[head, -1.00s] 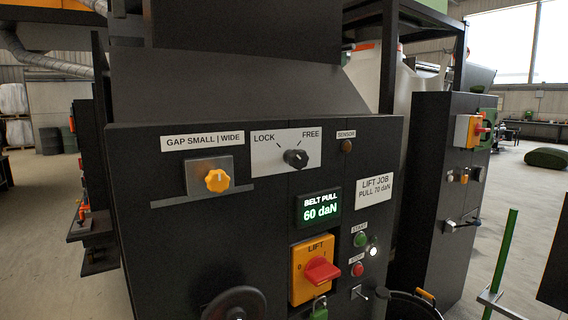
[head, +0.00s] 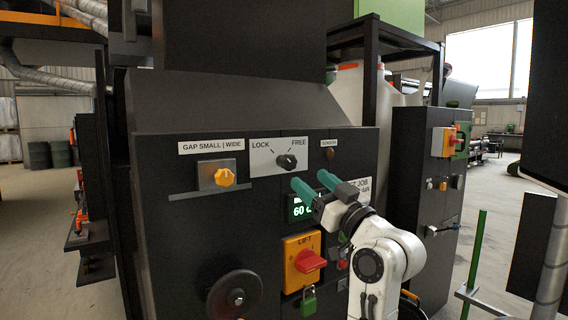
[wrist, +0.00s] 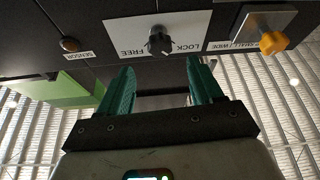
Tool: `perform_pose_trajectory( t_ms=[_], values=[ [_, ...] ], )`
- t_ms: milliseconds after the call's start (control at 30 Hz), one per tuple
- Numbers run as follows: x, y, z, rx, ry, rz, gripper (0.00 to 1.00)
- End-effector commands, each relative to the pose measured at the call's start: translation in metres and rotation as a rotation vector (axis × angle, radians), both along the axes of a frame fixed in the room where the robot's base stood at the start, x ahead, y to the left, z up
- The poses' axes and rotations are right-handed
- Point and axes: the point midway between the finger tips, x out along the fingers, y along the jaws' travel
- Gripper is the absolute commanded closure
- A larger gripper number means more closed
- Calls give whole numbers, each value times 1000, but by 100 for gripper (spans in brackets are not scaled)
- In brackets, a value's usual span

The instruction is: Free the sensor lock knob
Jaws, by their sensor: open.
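The sensor lock knob (head: 287,161) is small and black, on a white plate (head: 264,160) marked LOCK on the left and FREE on the right. I cannot tell surely which mark it points at. My gripper (head: 311,180) has green fingers, open and empty, just below and right of the knob in the head view. In the wrist view, which is upside down, the knob (wrist: 158,40) shows beyond the gap between the two fingertips (wrist: 160,68), apart from them. The round brown SENSOR lamp (head: 331,154) looks unlit.
A yellow gap knob (head: 225,177) is left of the plate. Below are the green-lit belt pull display (head: 294,209), partly hidden by my gripper, a red lift switch (head: 309,261), a green padlock (head: 309,302) and a black handwheel (head: 234,297). A second cabinet (head: 412,170) stands at right.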

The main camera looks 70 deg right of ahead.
Motion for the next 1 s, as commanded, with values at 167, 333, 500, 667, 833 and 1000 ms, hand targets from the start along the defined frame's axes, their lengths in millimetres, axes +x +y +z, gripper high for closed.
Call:
perform_pose_trajectory(
  t_ms=[167, 333, 500, 667, 833, 1000],
  values=[
    [28, -14, 16, 3, 1, 4, 35],
    [52, -27, 26, 3, 2, 4, 35],
    [67, -36, 32, 3, 3, 3, 35],
    [73, -39, 33, 3, 3, 2, 35],
    [74, -39, 33, 2, 4, 2, 35],
    [74, -39, 33, 2, 4, 2, 42]
  ],
)
